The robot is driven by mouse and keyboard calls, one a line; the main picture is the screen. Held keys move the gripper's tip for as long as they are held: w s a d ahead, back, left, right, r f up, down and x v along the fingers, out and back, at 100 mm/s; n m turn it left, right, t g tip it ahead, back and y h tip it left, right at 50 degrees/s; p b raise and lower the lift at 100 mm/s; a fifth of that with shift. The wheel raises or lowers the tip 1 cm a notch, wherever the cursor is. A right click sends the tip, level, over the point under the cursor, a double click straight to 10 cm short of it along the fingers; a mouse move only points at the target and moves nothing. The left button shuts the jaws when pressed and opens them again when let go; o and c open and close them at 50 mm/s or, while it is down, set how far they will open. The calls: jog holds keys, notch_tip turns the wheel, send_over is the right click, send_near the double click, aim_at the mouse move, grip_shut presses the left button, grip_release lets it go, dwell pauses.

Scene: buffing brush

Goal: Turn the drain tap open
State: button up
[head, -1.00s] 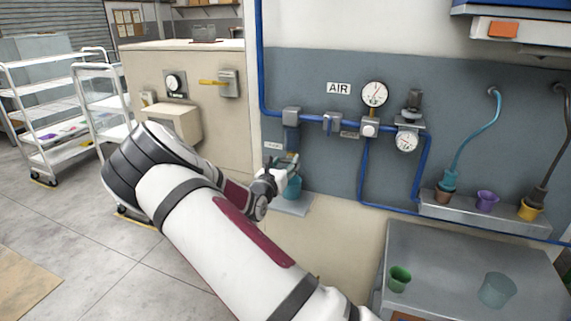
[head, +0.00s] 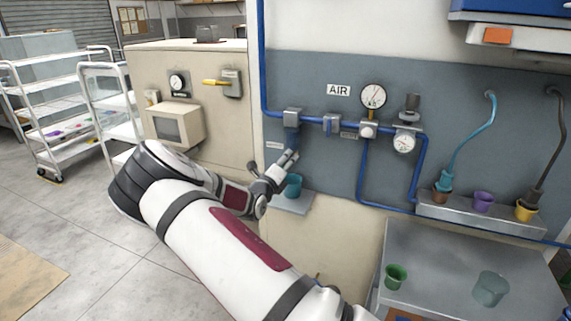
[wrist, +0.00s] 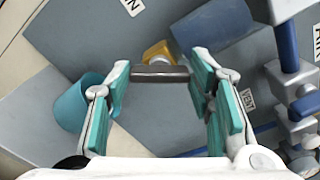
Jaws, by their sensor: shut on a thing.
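The drain tap shows in the wrist view as a dark bar-shaped handle (wrist: 165,74) with a brass-yellow body (wrist: 158,52) behind it. My gripper (wrist: 160,76) has its teal-padded fingers on either side of the bar, shut on its two ends. In the head view my gripper (head: 290,160) is at the wall below the blue filter bowl (head: 291,141), and it hides the tap. A teal cup (head: 293,187) stands on a small ledge just below the gripper. The cup also shows left of the fingers in the wrist view (wrist: 78,105).
Blue air pipe (head: 262,60) and gauges (head: 373,96) line the wall to the right of my gripper. A grey shelf (head: 470,215) with small cups and a metal table (head: 440,265) stand at right. A white cart (head: 105,100) stands at left.

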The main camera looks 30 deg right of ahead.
jog(key=n, duration=0.6)
jog(key=shift+f, duration=0.1)
jog(key=shift+n, duration=0.4)
dwell(0.3)
jog(key=o, duration=1.2)
jog(key=shift+c, duration=0.2)
jog(key=shift+a, duration=0.1)
jog(key=v, duration=1.1)
jog(key=shift+s+a, duration=0.3)
